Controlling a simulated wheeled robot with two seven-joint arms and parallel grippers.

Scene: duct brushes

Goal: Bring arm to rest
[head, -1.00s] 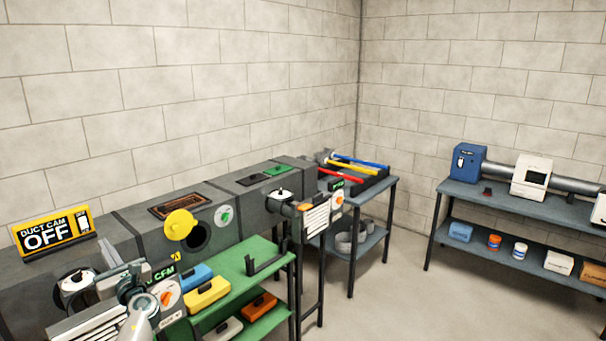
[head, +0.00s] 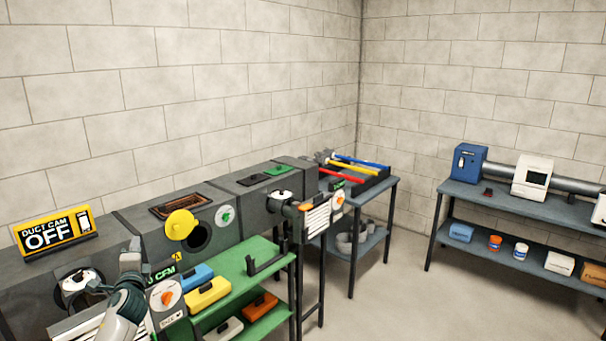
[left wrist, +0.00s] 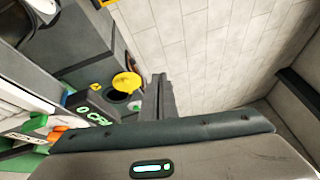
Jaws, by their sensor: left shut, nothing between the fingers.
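My left gripper (head: 131,259) shows at the lower left of the head view, in front of the grey duct (head: 140,222). Its fingers point up, are shut and hold nothing. In the left wrist view the shut fingers (left wrist: 158,98) stand up beyond the wrist housing, with the wall behind them. The yellow round cover (head: 181,224) hangs beside the dark port in the duct, to the right of the gripper and apart from it. It also shows in the left wrist view (left wrist: 126,82). My right gripper is in neither current view.
The "DUCT CAM OFF" sign (head: 55,233) stands on the duct at left. A green cart (head: 232,262) holds coloured boxes. Brushes with red, yellow and blue handles (head: 352,167) lie on a back table. A blue-grey bench (head: 490,196) stands at right. The floor between is clear.

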